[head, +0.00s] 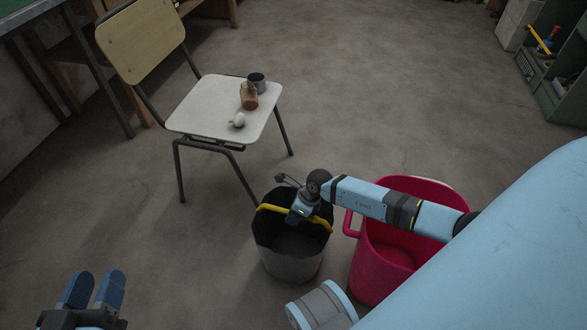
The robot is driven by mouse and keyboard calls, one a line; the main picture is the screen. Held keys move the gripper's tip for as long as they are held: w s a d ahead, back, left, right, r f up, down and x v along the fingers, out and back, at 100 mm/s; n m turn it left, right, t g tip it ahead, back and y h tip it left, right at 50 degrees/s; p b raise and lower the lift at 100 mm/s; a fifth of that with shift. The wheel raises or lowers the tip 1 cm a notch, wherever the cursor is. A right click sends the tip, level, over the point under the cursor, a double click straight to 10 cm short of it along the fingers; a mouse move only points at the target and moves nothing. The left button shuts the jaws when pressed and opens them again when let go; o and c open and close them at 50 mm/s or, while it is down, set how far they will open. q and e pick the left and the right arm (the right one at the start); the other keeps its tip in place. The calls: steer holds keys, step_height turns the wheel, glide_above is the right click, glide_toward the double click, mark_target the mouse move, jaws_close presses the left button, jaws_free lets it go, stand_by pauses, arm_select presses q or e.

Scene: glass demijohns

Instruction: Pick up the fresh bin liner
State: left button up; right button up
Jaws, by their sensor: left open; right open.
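I cannot make out a fresh bin liner for certain. A small white knobbly item (237,120) lies on the chair seat; I cannot tell what it is. A grey bucket (292,268) with a dark inside and a yellow handle (270,208) stands on the floor. My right gripper (299,212) is open and points down over the bucket's far rim, by the handle; whether it touches is unclear. My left gripper (93,290) is open and empty at the bottom left, well away from the bucket and the chair.
The chair's pale seat (200,118) also holds a brown jar (248,97) and a grey cup (257,82). A pink tub (372,272) stands right of the bucket, under my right arm. Green shelving (562,100) is at the far right. The floor behind is clear.

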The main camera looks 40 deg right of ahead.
steer(key=shift+w+a+f, duration=0.1)
steer(key=shift+f, duration=0.2)
jaws_close()
steer(key=shift+r, duration=0.1)
